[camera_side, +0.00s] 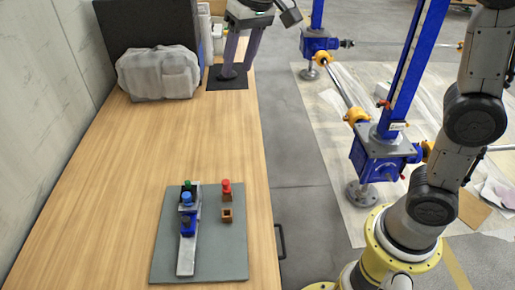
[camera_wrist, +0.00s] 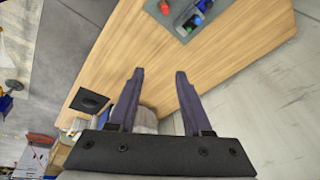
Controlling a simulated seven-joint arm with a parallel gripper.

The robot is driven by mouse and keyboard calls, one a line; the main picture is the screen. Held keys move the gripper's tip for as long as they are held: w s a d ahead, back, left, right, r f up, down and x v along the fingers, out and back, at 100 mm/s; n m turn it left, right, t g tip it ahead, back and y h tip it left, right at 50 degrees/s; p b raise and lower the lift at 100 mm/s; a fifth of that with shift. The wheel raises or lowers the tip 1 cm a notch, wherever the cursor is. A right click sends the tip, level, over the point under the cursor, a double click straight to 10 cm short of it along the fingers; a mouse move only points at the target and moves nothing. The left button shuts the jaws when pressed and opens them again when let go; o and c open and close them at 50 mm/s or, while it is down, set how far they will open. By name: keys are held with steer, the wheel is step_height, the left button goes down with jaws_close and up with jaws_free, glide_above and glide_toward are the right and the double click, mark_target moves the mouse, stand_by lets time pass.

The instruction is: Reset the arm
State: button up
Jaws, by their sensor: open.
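My gripper (camera_side: 238,69) is open and empty near the far end of the wooden table, beside a grey bundle. In the wrist view its two dark fingers (camera_wrist: 159,73) stand apart with nothing between them. Far from it, on a grey mat (camera_side: 162,262), lies a light grey bar (camera_side: 187,263). A blue-topped piece (camera_side: 187,199), a darker blue block (camera_side: 188,226) and a green-topped piece (camera_side: 187,185) are on or at the bar. A red-topped piece (camera_side: 226,187) stands to the right, with a brown square piece (camera_side: 227,215) in front of it.
The grey bundle (camera_side: 157,73) and a large dark box (camera_side: 147,27) fill the far table end. A black pad (camera_side: 228,84) lies beneath my gripper. The wooden table (camera_side: 130,150) is clear between there and the mat. Blue screw jacks (camera_side: 384,160) stand on the floor at right.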

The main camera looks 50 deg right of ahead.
steer(key=s+d+t, duration=0.1)
steer(key=s+d, duration=0.3)
steer(key=s, duration=0.4)
steer(key=s+d+t, duration=0.1)
steer(key=s+d, duration=0.2)
steer(key=s, duration=0.5)
steer(key=s+d+f+n, duration=0.1)
steer(key=s+f, duration=0.7)
steer(key=f, duration=0.1)
steer(key=shift+s+d+n+h, duration=0.2)
steer(key=shift+s+n+h, duration=0.05)
steer(key=shift+n+h, duration=0.15)
steer(key=shift+c, duration=0.3)
stand_by(0.5)
